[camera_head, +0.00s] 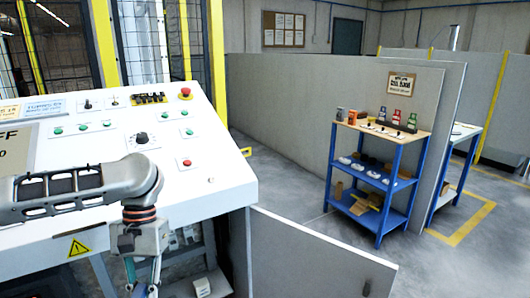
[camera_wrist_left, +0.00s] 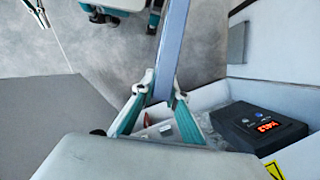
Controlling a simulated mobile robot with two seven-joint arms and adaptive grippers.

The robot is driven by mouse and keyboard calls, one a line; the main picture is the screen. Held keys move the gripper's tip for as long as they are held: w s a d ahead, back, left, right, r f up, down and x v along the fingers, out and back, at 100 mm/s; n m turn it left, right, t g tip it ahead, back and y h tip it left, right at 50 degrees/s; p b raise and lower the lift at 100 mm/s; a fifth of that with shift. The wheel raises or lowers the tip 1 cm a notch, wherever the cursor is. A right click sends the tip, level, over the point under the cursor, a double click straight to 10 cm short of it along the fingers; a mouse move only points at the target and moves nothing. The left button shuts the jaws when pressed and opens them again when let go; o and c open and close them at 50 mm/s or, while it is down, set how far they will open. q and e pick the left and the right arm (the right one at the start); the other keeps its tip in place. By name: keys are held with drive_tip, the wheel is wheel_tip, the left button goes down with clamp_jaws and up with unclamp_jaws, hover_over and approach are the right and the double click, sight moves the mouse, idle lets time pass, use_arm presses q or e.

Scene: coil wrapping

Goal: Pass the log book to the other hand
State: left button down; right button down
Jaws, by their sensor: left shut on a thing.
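In the left wrist view, a long blue-grey thing (camera_wrist_left: 172,45), seen nearly edge-on, stands between the fingertips of my left gripper (camera_wrist_left: 160,100). It looks like the log book; its cover does not show. My left gripper is shut on it. In the head view, my left gripper (camera_head: 143,287) points down at the bottom edge, in front of the control desk. The fingertips and the held thing are cut off there.
The sloped white control desk (camera_head: 225,168) with buttons fills the left. A low grey panel (camera_head: 310,262) stands right of it. A blue shelf (camera_head: 372,183) with small goods stands farther off. In the wrist view, a black box with a red display (camera_wrist_left: 258,126) lies near the left gripper.

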use_arm(q)
drive_tip(key=shift+s+r+p, duration=0.35)
drive_tip(key=shift+r+p, duration=0.05)
drive_tip(key=shift+p, duration=0.45)
use_arm(e)
drive_tip(key=shift+s+r, duration=0.35)
drive_tip(key=shift+s, duration=0.15)
use_arm(q)
drive_tip(key=shift+f, duration=0.15)
use_arm(e)
drive_tip(key=shift+f, duration=0.1)
